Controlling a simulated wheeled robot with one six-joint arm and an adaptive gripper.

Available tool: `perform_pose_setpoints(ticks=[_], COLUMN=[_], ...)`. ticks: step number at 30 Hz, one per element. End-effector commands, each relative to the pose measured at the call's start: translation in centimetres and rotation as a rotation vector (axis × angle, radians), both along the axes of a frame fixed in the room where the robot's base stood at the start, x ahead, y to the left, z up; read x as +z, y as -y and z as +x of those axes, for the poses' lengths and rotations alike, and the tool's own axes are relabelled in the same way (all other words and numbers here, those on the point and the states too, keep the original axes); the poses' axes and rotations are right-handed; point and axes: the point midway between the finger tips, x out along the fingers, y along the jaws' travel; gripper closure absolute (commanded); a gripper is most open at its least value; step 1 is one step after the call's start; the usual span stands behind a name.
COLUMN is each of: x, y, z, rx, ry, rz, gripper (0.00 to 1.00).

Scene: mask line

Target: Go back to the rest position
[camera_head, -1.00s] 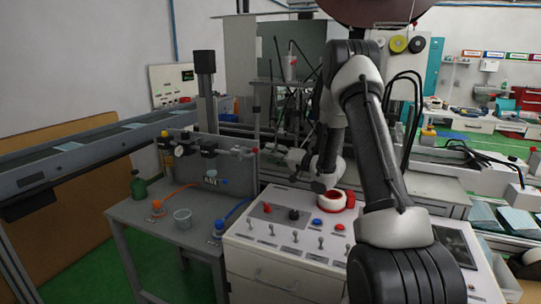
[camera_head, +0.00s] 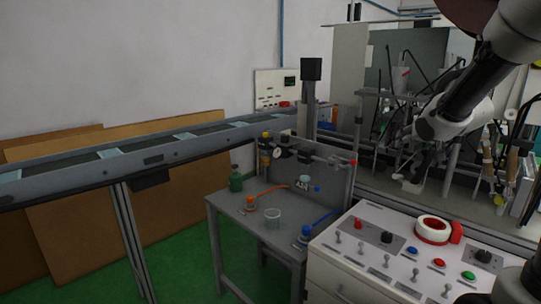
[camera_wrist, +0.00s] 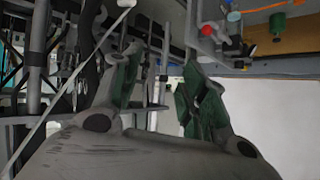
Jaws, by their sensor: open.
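My gripper (camera_wrist: 160,78) is open, with its two green-padded fingers apart and nothing between them in the wrist view. In the head view my gripper (camera_head: 408,180) hangs at the end of my arm on the right, in front of the rods and frames at the back. It is beyond the white control console (camera_head: 330,262). The finger gap is hard to make out in the head view.
A conveyor (camera_head: 80,169) runs along the left. Green floor (camera_head: 185,262) is free at the left front.

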Motion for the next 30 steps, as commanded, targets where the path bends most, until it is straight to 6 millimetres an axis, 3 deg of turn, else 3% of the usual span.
perform_pose_setpoints(ticks=[2,7,15,18,23,30], x=[1.3,1.9,0.0,-0.8,-1.6,-1.7], y=[0.0,-0.5,-3.8,-5.0,-6.0,-6.2], z=[-3.6,-12.5,-27.0,-30.8,-34.1,-34.6], rx=[-0.024,-0.040,0.068,0.126,0.184,0.194], ry=[-0.058,-0.227,-0.498,-0.568,-0.627,-0.639], rz=[-0.048,-0.113,-0.125,-0.118,-0.110,-0.108], gripper=[0.57,0.57,0.57,0.57,0.57,0.57])
